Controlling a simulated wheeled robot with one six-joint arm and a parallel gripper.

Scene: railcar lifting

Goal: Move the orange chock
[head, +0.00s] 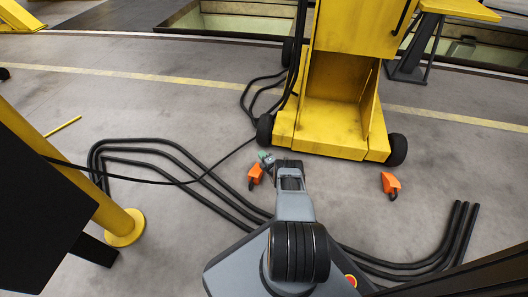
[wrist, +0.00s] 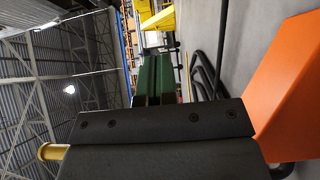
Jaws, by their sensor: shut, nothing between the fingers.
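Two orange chocks lie on the floor in the head view. One chock (head: 255,174) is just left of my gripper; the other chock (head: 390,184) is farther right, near the yellow machine's right wheel. My gripper (head: 266,158) points left in the head view, close to the left chock. In the wrist view its green fingers (wrist: 154,78) are together with nothing between them. A large orange chock face (wrist: 290,92) fills the right side of the wrist view, beside the gripper. I cannot tell whether they touch.
A yellow wheeled machine (head: 330,128) stands just beyond my gripper. Black cables (head: 165,165) run across the floor at left, with more cables (head: 440,250) at right. A yellow post (head: 121,226) stands at left.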

